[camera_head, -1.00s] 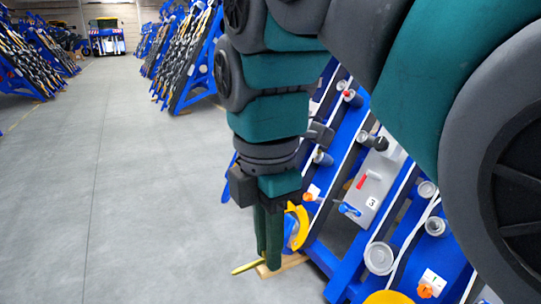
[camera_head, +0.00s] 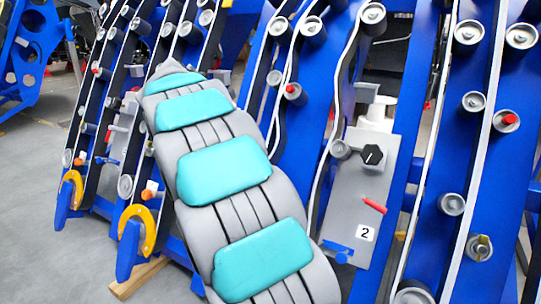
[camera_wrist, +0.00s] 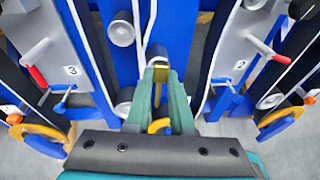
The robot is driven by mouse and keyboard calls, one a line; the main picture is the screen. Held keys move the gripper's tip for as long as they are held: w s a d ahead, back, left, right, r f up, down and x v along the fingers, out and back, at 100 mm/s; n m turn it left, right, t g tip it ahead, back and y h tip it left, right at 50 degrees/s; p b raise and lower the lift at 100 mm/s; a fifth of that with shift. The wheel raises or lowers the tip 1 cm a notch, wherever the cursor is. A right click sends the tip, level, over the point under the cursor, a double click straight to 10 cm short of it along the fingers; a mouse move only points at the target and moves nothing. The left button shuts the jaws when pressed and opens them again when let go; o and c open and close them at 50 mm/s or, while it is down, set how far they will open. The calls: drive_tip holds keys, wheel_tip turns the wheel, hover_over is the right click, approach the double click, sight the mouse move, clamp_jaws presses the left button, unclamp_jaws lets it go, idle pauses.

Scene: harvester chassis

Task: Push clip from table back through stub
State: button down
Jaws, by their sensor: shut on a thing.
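My gripper (camera_wrist: 160,88) shows in the wrist view with two green fingers pointing up the picture. It is shut on a small yellow-olive clip (camera_wrist: 160,70), held between the fingertips. The clip is in front of a blue frame, near a grey stub (camera_wrist: 155,52). I cannot tell whether the clip touches this stub. Another grey round stub (camera_wrist: 122,33) is to the upper left, and one more is beside the left finger. In the head view my arm covers the middle, and the gripper and clip are hidden. I cannot tell which stub the task means. No table is clearly seen.
In the head view, slanted blue frames (camera_head: 310,90) carry many stubs and white cables. A grey panel marked 2 (camera_head: 350,225) has a black knob and a red handle. Yellow hooks (camera_head: 137,225) are at the lower left. Clear grey floor (camera_head: 35,215) is at the left.

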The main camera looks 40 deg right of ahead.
drive_tip(key=w+d+f, duration=0.1)
drive_tip(key=d, duration=0.3)
drive_tip(key=w+d+f+n+t+h+b, duration=0.1)
drive_tip(key=d+f, duration=0.1)
drive_tip(key=d, duration=0.2)
drive_tip(key=w+d+f+t+h, duration=0.1)
drive_tip(key=d+f, duration=0.1)
drive_tip(key=d, duration=0.2)
drive_tip(key=shift+w+d+f+n, duration=0.2)
drive_tip(key=shift+w+d+n, duration=0.05)
drive_tip(key=shift+d+n, duration=0.1)
drive_tip(key=shift+r, duration=0.15)
drive_tip(key=f, duration=0.1)
drive_tip(key=a+f, duration=0.1)
drive_tip(key=f, duration=0.1)
drive_tip(key=shift+s+a, duration=0.15)
drive_tip(key=shift+s, duration=0.15)
drive_tip(key=shift+s+a+f+b, duration=0.15)
drive_tip(key=shift+a+f+b, duration=0.3)
drive_tip(key=shift+f, duration=0.35)
drive_tip(key=shift+p, duration=1.15)
drive_tip(key=shift+a+f, duration=0.1)
drive_tip(key=shift+f, duration=0.05)
